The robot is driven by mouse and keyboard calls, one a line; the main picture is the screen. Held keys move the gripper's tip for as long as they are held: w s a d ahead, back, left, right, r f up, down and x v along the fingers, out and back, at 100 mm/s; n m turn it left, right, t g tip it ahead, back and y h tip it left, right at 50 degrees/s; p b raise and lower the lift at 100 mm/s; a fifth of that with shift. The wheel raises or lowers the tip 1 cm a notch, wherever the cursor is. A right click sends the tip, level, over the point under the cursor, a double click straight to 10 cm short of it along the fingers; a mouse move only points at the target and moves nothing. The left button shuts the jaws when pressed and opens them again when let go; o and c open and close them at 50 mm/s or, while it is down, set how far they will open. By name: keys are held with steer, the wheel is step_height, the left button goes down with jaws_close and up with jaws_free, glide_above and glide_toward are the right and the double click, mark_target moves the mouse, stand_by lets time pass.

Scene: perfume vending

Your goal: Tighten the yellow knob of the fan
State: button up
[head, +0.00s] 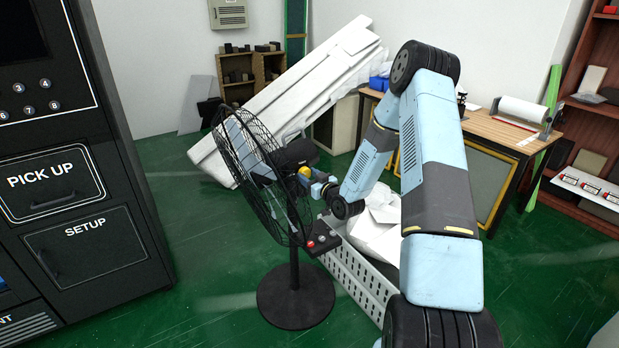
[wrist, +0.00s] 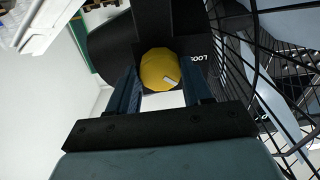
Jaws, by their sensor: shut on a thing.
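The fan is a black pedestal fan with a round wire cage (head: 262,178), standing on a round black base (head: 296,297). Its yellow knob (head: 304,173) sits on the side of the fan head, behind the cage. My gripper (head: 312,180) reaches the knob from the right. In the wrist view my gripper (wrist: 163,84) has one finger on each side of the knob and is shut on it.
A black vending machine (head: 75,180) stands at the left. A white crate (head: 358,283) with white material in it is close to the fan stand, under my arm. A wooden table (head: 490,130) is behind at the right. Green floor is free between machine and fan.

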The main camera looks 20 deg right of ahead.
steer(key=m, duration=0.4)
steer(key=shift+d, duration=0.1)
steer(key=o, duration=1)
steer(key=shift+o, duration=0.2)
steer(key=v, duration=1.3)
steer(key=shift+s+f, duration=0.25)
steer(key=shift+s, duration=0.15)
steer(key=shift+d, duration=0.15)
